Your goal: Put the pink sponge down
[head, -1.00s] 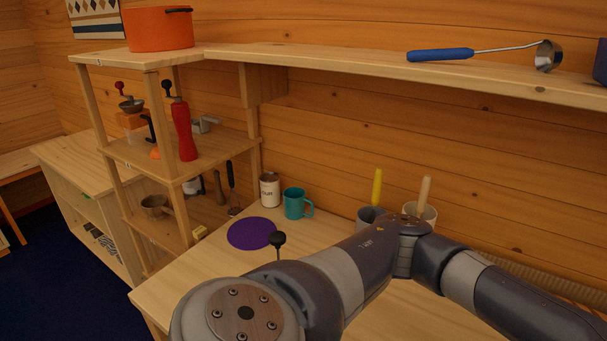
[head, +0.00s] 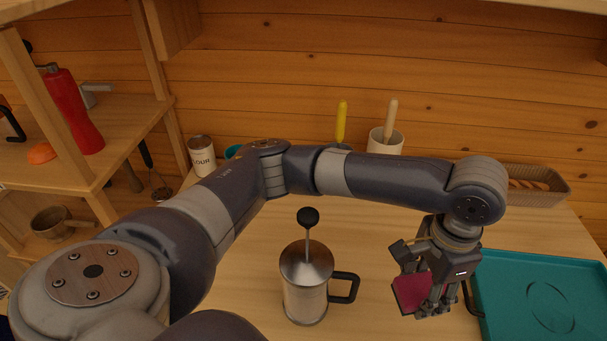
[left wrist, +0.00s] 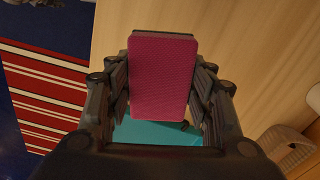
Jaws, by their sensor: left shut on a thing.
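The pink sponge (head: 411,292) is a dark pink block held in my left gripper (head: 434,303), above the wooden table (head: 385,245) and left of the teal tray (head: 545,290). In the left wrist view the sponge (left wrist: 162,75) sits between the two fingers of the left gripper (left wrist: 160,95), which are shut on it. Part of the teal tray (left wrist: 155,132) shows behind the sponge there. I cannot tell the exact gap between the sponge and the table. My right gripper is in neither view.
A steel French press (head: 306,285) stands left of the gripper. A wicker basket (head: 535,187) and a white pot (head: 386,141) with a wooden handle stand along the back wall. Shelves (head: 60,150) rise at the left. Bare tabletop lies between the press and the gripper.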

